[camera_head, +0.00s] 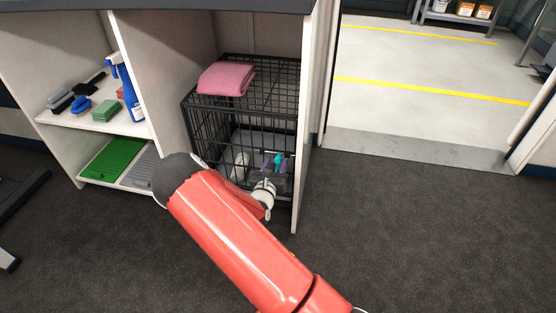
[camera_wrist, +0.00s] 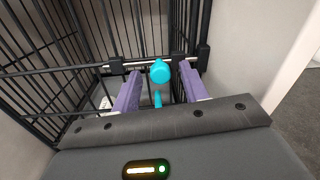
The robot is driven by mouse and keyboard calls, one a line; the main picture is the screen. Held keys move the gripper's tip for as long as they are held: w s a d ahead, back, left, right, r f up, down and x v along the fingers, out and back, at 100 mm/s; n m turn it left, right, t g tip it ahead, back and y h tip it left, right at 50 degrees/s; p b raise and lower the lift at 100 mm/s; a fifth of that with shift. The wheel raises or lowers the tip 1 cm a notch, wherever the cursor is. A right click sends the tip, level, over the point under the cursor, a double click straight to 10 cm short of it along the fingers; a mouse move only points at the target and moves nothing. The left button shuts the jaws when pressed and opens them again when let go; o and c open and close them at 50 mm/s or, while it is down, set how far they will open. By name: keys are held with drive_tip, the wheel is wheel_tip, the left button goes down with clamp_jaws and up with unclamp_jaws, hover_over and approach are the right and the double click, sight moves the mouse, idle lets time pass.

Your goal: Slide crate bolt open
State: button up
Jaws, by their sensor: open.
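The black wire crate (camera_head: 215,133) stands in the lower cubby of the white cabinet. Its bolt is a horizontal metal rod (camera_wrist: 138,65) on the crate front with a teal knob (camera_wrist: 160,71), which also shows in the head view (camera_head: 279,162). My gripper (camera_wrist: 161,89) is open at the crate front, with its two purple fingers on either side of the teal knob in the wrist view. The fingers appear apart from the knob. In the head view my red arm covers part of the crate's lower front.
A pink folded towel (camera_head: 226,78) lies on the crate. Left shelves hold brushes, a green block (camera_head: 106,110), a blue-and-white spray bottle (camera_head: 126,88) and a green mat (camera_head: 113,157). The cabinet's side wall (camera_head: 308,120) stands close right of the crate. Dark floor (camera_head: 400,230) is clear at right.

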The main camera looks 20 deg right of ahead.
drive_tip(key=shift+x, duration=1.3)
clamp_jaws()
